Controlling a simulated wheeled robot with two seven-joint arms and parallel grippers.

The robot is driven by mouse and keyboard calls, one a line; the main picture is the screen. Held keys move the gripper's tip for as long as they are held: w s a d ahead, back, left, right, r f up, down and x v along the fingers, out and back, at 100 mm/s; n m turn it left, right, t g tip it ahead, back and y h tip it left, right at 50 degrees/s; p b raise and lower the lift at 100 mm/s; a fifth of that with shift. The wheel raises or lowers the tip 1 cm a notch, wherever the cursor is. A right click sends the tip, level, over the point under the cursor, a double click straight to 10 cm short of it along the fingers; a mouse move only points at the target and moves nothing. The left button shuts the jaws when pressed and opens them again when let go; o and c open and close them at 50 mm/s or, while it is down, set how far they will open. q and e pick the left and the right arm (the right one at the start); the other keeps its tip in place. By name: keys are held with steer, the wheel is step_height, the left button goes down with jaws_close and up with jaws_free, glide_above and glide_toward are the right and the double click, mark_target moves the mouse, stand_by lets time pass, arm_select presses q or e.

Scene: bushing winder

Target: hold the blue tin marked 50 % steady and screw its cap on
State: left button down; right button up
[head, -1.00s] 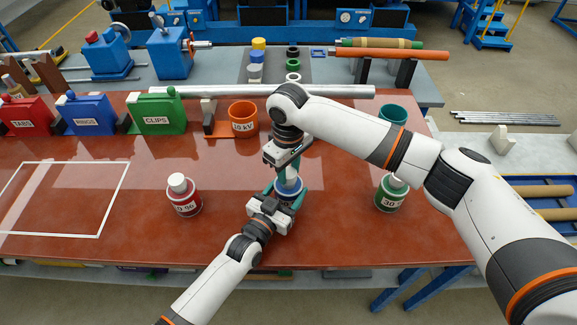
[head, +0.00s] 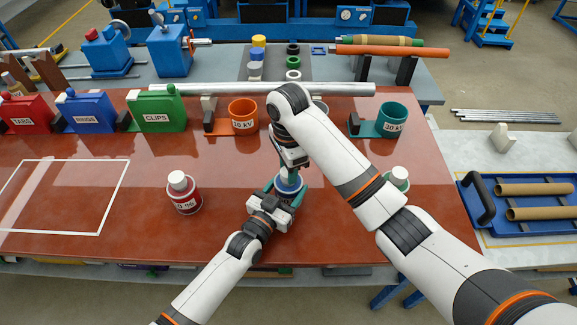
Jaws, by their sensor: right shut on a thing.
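The blue tin (head: 289,186) stands on the red-brown table, its rim and upper side showing between the grippers. Its mark cannot be read. My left gripper (head: 283,193) comes from the front left, its teal fingers on both sides of the tin's body, shut on it. My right gripper (head: 290,170) points down from above, its fingers shut at the top of the tin, where the cap is. The cap is mostly hidden by these fingers, so its seating cannot be seen.
A red tin (head: 184,196) with a white cap stands left. Orange (head: 243,115) and teal (head: 392,119) cups, a silver rod (head: 260,89) and coloured boxes stand behind.

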steer(key=m, duration=0.5)
steer(key=shift+a, duration=0.15)
steer(key=m, duration=0.2)
steer(key=shift+m, duration=0.4)
steer(key=o, duration=1)
steer(key=shift+c, duration=0.2)
steer(key=shift+r, duration=2.25)
steer(key=shift+c, duration=0.5)
